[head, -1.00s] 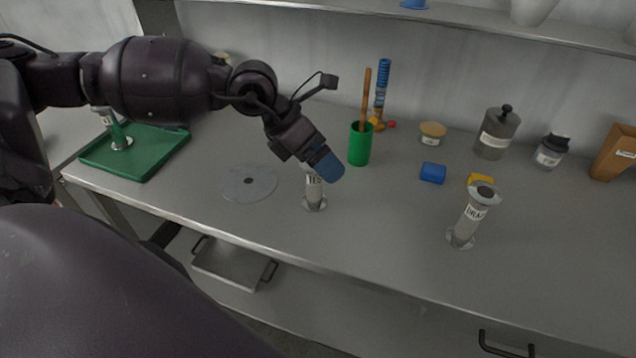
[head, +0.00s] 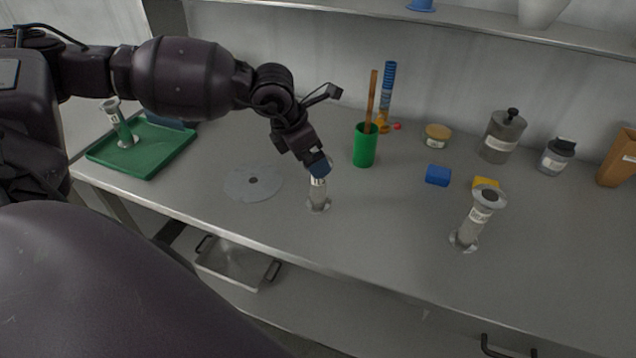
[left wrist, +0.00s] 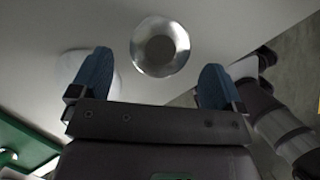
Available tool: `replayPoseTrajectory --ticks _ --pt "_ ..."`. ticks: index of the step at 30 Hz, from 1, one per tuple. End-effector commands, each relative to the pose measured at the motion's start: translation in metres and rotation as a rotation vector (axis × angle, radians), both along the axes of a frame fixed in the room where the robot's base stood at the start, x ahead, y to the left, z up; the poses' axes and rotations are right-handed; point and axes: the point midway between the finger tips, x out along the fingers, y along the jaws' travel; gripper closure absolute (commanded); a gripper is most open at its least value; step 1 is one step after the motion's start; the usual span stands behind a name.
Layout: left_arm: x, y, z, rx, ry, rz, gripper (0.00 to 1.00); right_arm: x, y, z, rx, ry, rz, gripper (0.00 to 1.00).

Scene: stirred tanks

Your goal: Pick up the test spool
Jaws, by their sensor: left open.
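The test spool (head: 318,197), a grey flanged cylinder with a white label, stands upright near the bench's front edge. My left gripper (head: 318,168) is above it, pointing down, and its blue fingers hide the spool's top in the head view. In the left wrist view the spool's round top flange (left wrist: 160,46) shows between and just beyond the fingertips. The left gripper (left wrist: 156,68) is open, with a gap on both sides of the flange and nothing held. My right gripper is not in view.
A grey disc (head: 253,182) lies left of the spool. A green cup (head: 364,148) stands behind it. Another labelled spool (head: 476,218) stands to the right, near a blue block (head: 438,175). A green tray (head: 160,160) holds a further spool (head: 121,127). Bench between the two nearer spools is clear.

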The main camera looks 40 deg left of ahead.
Motion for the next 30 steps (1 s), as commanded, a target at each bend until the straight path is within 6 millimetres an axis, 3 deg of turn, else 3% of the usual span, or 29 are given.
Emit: replayPoseTrajectory --ticks 7,17,30 --pt "0.014 -0.009 -0.028 -0.002 0.003 0.001 0.06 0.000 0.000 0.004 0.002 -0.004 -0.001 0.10" --pt "0.016 -0.009 -0.034 -0.001 0.001 0.001 0.06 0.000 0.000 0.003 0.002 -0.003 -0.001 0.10" --pt "0.016 -0.009 -0.034 -0.001 0.002 0.001 0.71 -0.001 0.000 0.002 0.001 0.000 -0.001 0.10"
